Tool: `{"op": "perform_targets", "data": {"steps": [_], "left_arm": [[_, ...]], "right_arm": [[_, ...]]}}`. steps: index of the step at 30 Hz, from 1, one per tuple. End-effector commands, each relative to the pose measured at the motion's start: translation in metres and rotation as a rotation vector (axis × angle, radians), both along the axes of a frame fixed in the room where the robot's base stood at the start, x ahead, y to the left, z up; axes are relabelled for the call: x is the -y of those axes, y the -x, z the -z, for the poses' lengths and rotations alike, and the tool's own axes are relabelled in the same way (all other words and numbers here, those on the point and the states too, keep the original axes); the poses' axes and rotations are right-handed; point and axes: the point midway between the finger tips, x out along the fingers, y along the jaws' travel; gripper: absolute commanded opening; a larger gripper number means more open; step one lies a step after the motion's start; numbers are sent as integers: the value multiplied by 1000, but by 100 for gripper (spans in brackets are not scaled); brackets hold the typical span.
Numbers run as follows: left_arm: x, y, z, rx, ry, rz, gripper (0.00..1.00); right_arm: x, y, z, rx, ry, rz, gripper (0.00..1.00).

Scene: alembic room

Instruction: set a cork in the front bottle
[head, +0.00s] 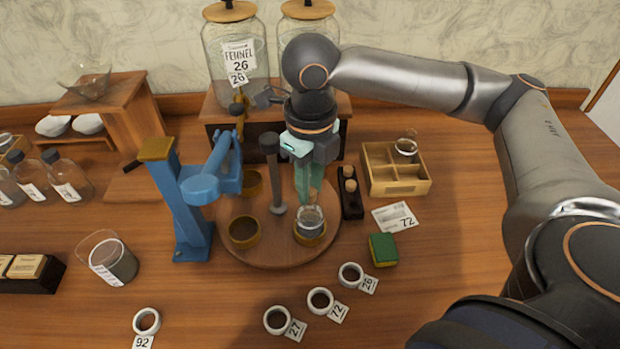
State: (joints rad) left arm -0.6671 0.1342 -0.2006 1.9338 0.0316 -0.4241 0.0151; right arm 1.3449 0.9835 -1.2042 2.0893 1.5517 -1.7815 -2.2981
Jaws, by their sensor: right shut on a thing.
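A small clear glass bottle (311,219) stands in a brass cup on the front right of the round wooden turntable (275,257). My right gripper (310,194) points down just above the bottle's mouth. Its teal fingers are shut on a small tan cork, which is mostly hidden between them. I cannot tell whether the cork touches the bottle's mouth. A dark cork rack (351,206) just right of the turntable holds tan corks (350,185). My left gripper is not in view.
A blue press (185,205) stands at the turntable's left, and a grey post (272,175) rises near its middle. Empty brass cups (244,232) sit on it. A wooden box (412,188), a sponge (383,250) and white rings (320,300) lie around it.

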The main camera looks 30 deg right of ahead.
Motion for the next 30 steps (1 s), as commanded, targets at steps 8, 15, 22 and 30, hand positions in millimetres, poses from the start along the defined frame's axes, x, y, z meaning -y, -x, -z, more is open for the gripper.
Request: {"op": "perform_targets", "data": {"steps": [8, 15, 22, 30], "left_arm": [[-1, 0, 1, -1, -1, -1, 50], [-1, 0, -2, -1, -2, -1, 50], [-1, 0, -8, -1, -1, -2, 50], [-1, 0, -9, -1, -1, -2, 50]], "right_arm": [[0, 0, 0, 0, 0, 0, 0], [0, 0, 0, 0, 0, 1, 0], [0, 0, 2, -1, 0, 0, 0], [0, 0, 4, 0, 1, 0, 0]]}}
